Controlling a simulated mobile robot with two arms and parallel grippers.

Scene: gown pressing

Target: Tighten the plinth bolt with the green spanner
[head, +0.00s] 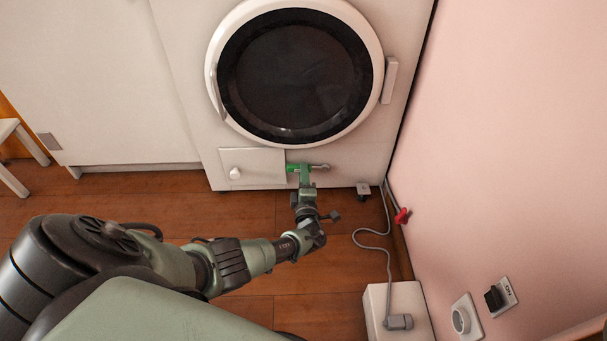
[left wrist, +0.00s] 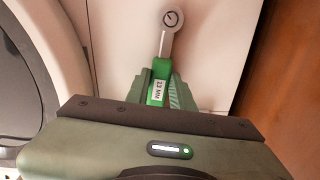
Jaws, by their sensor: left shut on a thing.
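The green spanner (head: 294,167) lies level across the lower front of the white machine, below its round door. Its metal head (head: 323,167) points right. In the left wrist view, the green handle (left wrist: 157,92) carries a "13 MM" label, and its grey shank runs up to a round end (left wrist: 173,20). A pale disc with a dark mark shows within that end; it looks like the plinth bolt, but I cannot tell how well it is seated. My left gripper (head: 304,172) is shut on the green handle. My right gripper is not in view.
The machine's round dark door (head: 295,75) is above, with a small flap and white knob (head: 234,173) to the left. A grey cable (head: 388,255), a white box (head: 405,295) and a red valve handle (head: 402,216) are at right, near the pink wall.

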